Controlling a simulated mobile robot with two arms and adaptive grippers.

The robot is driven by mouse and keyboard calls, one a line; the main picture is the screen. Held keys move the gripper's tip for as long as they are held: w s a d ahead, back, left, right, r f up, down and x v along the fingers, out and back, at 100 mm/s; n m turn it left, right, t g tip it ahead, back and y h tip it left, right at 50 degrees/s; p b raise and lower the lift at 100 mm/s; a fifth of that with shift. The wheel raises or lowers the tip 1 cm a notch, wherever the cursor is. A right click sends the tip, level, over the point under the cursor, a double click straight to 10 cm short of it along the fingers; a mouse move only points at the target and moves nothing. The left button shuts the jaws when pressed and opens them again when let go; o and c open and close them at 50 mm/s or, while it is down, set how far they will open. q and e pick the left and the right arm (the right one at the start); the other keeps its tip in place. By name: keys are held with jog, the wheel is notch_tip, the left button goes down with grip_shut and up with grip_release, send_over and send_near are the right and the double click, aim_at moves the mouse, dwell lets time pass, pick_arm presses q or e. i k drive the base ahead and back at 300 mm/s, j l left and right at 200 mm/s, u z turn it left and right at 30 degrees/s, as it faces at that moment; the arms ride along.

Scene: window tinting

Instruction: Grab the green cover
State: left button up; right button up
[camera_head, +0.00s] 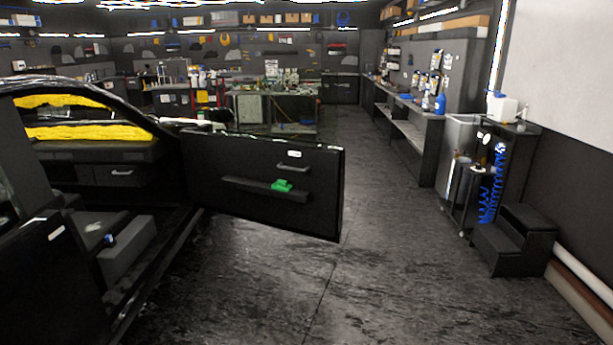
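The green cover (282,186) is a small bright green piece on the armrest ledge of the open black car door (325,190). It sits near the middle of the door's inner side, below a light door handle (294,154). Nothing touches it from above. Its exact shape is too small to tell. Neither of my grippers shows in the head view.
The car body (30,230) fills the left side. Dark floor (370,270) is clear right of the door. At right stand a black step stool (515,240), a cart with a blue coiled hose (487,195) and a long workbench (405,125).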

aim_at(281, 185)
jog(key=i+z, duration=0.15)
jog(key=i, duration=1.9)
